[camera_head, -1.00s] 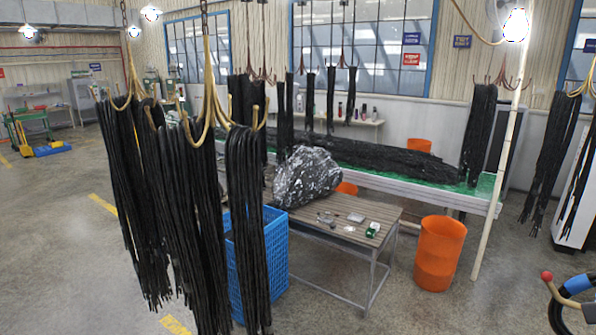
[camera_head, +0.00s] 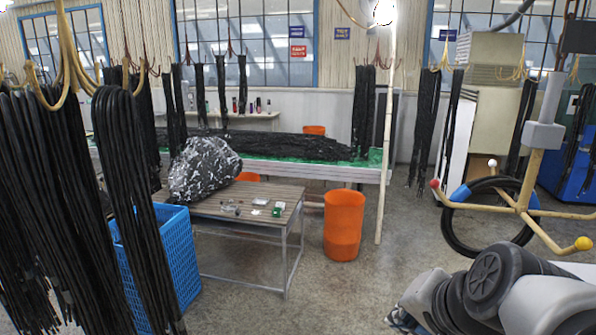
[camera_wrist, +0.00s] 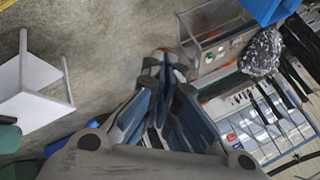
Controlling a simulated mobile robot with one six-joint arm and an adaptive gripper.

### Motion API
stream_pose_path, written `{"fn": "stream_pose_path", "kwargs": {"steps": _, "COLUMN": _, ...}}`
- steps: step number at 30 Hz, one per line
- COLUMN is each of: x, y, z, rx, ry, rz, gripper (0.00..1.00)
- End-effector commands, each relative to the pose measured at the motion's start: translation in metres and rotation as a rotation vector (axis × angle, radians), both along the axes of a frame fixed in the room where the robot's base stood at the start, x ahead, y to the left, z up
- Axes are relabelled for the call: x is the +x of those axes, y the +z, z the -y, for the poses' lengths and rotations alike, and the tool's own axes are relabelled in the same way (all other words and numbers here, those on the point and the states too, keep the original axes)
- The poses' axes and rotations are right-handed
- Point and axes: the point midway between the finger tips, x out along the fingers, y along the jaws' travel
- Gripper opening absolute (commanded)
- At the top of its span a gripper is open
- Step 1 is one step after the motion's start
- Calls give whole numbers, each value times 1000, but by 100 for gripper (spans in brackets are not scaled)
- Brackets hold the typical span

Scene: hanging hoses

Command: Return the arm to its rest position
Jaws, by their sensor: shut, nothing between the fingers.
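My gripper (camera_wrist: 165,62) shows in the wrist view, pointing away from the camera above the grey floor. Its fingertips are together with nothing between them. In the head view my arm's joints (camera_head: 490,280) fill the lower right corner, and the gripper's fingertips are out of that picture. No hose is in my gripper.
Black hoses (camera_head: 65,190) hang from hooks at the left. A blue crate (camera_head: 175,255), a table (camera_head: 205,208) with a foil-like lump (camera_head: 203,168), and an orange bin (camera_head: 343,225) stand ahead. A ring stand with coloured knobs (camera_head: 520,205) is close behind my arm.

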Motion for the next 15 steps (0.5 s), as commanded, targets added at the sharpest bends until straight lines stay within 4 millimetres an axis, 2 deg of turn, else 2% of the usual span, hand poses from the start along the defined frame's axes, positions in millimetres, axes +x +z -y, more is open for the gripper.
{"fn": "stream_pose_path", "kwargs": {"steps": 1, "x": -17, "y": -35, "z": -10, "rx": -47, "ry": 72, "rz": -19, "gripper": 0}}
{"fn": "stream_pose_path", "kwargs": {"steps": 6, "x": -73, "y": -110, "z": -29, "rx": -219, "ry": 311, "rz": -102, "gripper": 0}}
{"fn": "stream_pose_path", "kwargs": {"steps": 9, "x": -103, "y": -150, "z": -32, "rx": -315, "ry": 436, "rz": -148, "gripper": 0}}
{"fn": "stream_pose_path", "kwargs": {"steps": 12, "x": -127, "y": -182, "z": -32, "rx": -393, "ry": 534, "rz": -186, "gripper": 0}}
{"fn": "stream_pose_path", "kwargs": {"steps": 15, "x": -143, "y": -202, "z": -29, "rx": -449, "ry": 600, "rz": -214, "gripper": 0}}
